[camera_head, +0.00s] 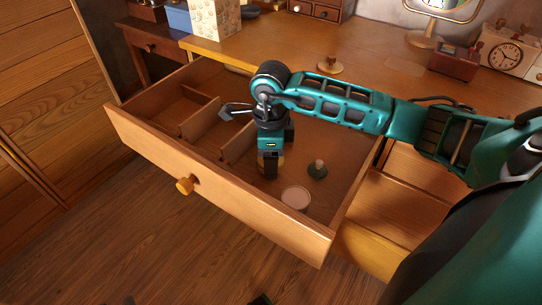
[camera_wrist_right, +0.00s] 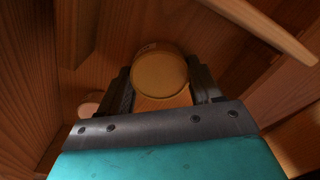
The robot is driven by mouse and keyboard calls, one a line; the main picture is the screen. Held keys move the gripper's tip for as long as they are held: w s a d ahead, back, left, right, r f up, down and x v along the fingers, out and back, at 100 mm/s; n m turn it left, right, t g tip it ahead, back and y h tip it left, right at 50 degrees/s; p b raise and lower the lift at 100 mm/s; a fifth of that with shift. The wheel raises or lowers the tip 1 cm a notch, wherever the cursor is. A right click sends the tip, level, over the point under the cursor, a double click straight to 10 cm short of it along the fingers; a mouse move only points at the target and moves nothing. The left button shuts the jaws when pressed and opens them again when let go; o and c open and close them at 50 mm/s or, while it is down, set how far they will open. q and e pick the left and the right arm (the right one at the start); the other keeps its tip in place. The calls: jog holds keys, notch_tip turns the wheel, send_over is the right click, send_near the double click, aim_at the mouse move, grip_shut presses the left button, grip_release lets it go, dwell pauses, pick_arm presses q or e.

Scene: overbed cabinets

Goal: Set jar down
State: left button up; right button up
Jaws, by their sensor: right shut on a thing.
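The jar (camera_wrist_right: 160,74) has a round amber-brown top and sits between the two dark fingers of my right gripper (camera_wrist_right: 162,90) in the right wrist view. In the head view my right gripper (camera_head: 269,170) points down inside the open drawer (camera_head: 215,190) and is shut on the jar. Only a small amber part of the jar (camera_head: 281,161) shows beside the fingers. I cannot tell whether its base touches the drawer floor. My left gripper is not in view.
A pale pink disc (camera_head: 295,197) and a dark green knobbed piece (camera_head: 317,170) lie in the drawer right of the gripper. Wooden dividers (camera_head: 203,119) split its left side. A knobbed wooden lid (camera_head: 330,65), a clock (camera_head: 507,54) and a mirror (camera_head: 440,8) stand on the desktop.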

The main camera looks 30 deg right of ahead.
jog(key=shift+f, duration=0.15)
jog(key=o, duration=1.2)
jog(key=shift+r, duration=0.3)
notch_tip(320, 180, up, 12)
jog(key=p, duration=0.2)
jog(key=shift+p, duration=0.4)
